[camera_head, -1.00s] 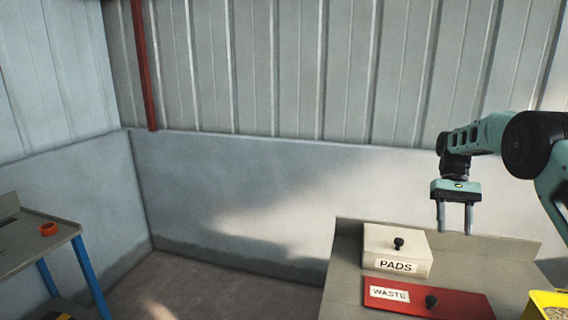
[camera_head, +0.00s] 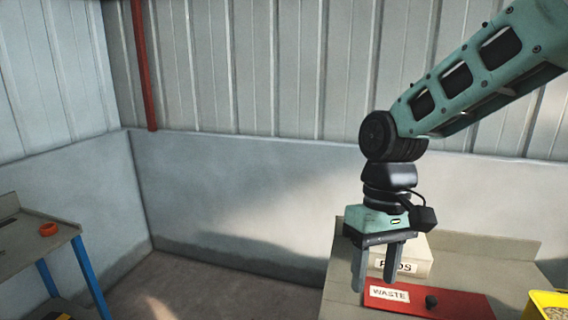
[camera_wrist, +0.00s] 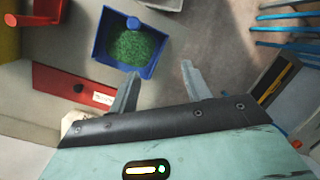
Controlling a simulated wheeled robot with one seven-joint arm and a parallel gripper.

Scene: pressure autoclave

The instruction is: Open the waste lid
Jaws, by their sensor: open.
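The waste lid (camera_head: 458,303) is a flat red panel with a white WASTE label and a black round knob (camera_head: 431,301), on the grey bench at the lower right of the head view. It lies closed. In the wrist view the red lid (camera_wrist: 52,84) shows at the left with its dark knob (camera_wrist: 79,88). My gripper (camera_head: 373,283) points down, open and empty, above the bench near the left end of the lid. Its fingers also show in the wrist view (camera_wrist: 160,88), with the lid to their left. The fingers look clear of the knob.
The white PADS box (camera_head: 417,262) stands behind the lid, partly hidden by my gripper. A yellow bin (camera_head: 545,300) is at the right. The wrist view shows a blue tray (camera_wrist: 101,42) with green granules. Another table (camera_head: 50,247) stands at far left.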

